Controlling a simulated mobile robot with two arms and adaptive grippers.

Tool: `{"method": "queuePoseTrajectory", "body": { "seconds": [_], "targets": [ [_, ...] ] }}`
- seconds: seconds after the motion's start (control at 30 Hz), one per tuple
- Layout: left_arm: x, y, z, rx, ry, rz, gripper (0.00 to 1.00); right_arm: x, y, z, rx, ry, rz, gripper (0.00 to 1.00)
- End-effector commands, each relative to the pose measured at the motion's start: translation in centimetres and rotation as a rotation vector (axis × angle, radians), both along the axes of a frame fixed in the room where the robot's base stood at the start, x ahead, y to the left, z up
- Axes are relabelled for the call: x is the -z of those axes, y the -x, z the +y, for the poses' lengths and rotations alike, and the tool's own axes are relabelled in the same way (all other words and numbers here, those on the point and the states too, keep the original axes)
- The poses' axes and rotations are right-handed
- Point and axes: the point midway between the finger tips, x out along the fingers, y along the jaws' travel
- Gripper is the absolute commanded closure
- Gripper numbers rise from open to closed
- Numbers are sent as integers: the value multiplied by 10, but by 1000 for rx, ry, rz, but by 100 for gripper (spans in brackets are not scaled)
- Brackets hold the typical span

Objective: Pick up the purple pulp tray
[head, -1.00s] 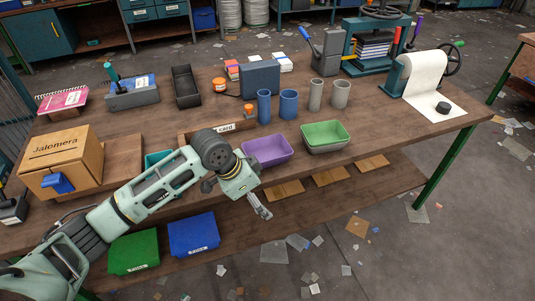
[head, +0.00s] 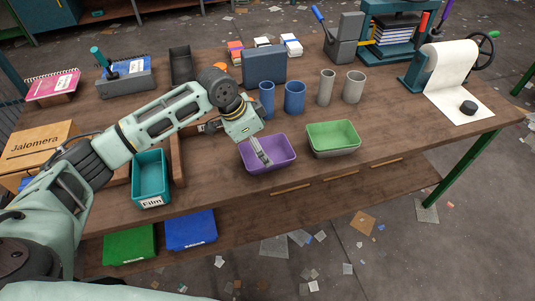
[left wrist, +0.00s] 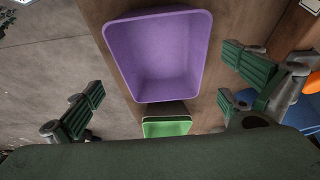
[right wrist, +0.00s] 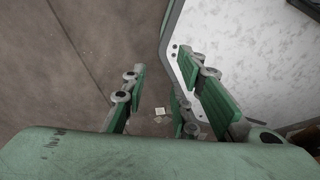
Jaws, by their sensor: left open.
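The purple pulp tray (head: 284,165) stands on the wooden workbench, left of the green tray (head: 334,137). It is empty apart from my fingers showing in front of it. My left gripper (head: 262,152) is above the purple tray, pointing down at it. In the left wrist view the purple tray (left wrist: 160,55) lies between the two spread fingers of my left gripper (left wrist: 165,100), and neither finger clearly touches it. The green tray (left wrist: 166,127) shows just beyond it. My right gripper (right wrist: 170,105) shows in the right wrist view with fingers apart and nothing between them.
Blue cups (head: 294,97) and grey cups (head: 326,88) stand behind the trays. A teal Film bin (head: 150,178) is at the left. A blue-grey box (head: 264,66) stands behind the cups. The bench front right of the green tray is clear.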

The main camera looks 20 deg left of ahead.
Motion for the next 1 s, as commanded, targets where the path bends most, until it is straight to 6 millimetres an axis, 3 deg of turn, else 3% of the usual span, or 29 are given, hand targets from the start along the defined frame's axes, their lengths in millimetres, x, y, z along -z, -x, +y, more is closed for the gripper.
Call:
{"method": "queuePoseTrajectory", "body": {
  "seconds": [0.1,0.23,0.57,1.0],
  "targets": [
    [14,-5,-6,0,0,3,0,-6,17,0,-2,0,25,73],
    [33,-11,-11,-1,-1,2,0,-8,18,2,-3,-2,25,73],
    [43,-13,-14,1,-1,-1,0,-11,-15,9,-2,-12,-25,73],
    [43,-13,-14,1,-1,-1,34,-10,3,7,-1,-8,3,73]
  ]
}}
